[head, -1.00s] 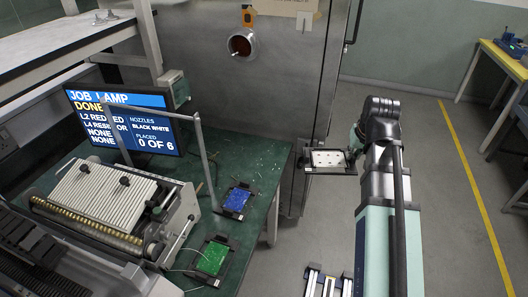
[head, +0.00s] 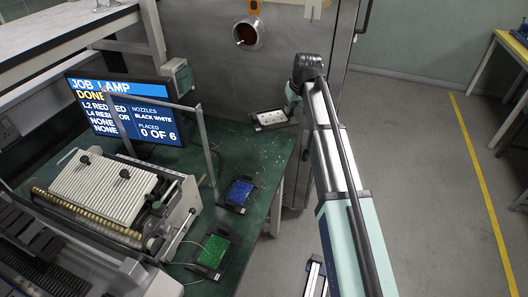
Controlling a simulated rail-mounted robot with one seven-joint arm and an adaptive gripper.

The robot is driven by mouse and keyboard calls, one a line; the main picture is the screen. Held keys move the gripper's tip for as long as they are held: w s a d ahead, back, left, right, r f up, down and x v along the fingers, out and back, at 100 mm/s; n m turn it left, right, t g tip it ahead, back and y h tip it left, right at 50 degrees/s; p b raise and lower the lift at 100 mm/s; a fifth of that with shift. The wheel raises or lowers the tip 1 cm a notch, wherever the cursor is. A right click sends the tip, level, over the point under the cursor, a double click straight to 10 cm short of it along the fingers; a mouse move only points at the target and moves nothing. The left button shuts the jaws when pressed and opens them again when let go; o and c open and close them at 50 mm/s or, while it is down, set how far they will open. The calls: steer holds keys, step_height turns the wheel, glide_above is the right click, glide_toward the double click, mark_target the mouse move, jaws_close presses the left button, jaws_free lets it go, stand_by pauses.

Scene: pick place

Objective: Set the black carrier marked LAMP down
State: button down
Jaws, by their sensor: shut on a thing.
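The black carrier (head: 272,120) bears a white board with small dark dots. It is at the back right part of the green table, near the metal cabinet. I cannot read a LAMP mark on it, and cannot tell whether it touches the table. My gripper (head: 290,108) is at its right end and is shut on it. The fingertips are small and partly hidden by my arm. Two other black carriers lie on the table, one with a blue board (head: 240,192) and one with a green board (head: 213,250).
The green table (head: 262,160) has bare room between the held carrier and the blue board. A screen (head: 125,108) reading JOB LAMP and a machine with a ribbed white top (head: 103,187) stand at left. The metal cabinet (head: 290,60) rises behind.

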steer(key=shift+n, duration=0.5)
steer(key=w+a, duration=0.1)
steer(key=w, duration=0.1)
steer(key=w+a, duration=0.2)
steer(key=shift+w+a+f, duration=0.1)
steer(key=shift+w+a, duration=0.2)
steer(key=shift+w, duration=0.05)
steer(key=shift+w+a+f+y, duration=0.1)
steer(key=shift+w+f+y, duration=0.05)
steer(key=shift+y, duration=0.15)
step_height(320, 180, down, 20)
steer(key=p, duration=0.4)
steer(key=shift+r, duration=0.2)
steer(key=c, duration=1.2)
jaws_free()
steer(key=b+v, duration=0.2)
steer(key=v, duration=1)
steer(key=shift+r, duration=0.1)
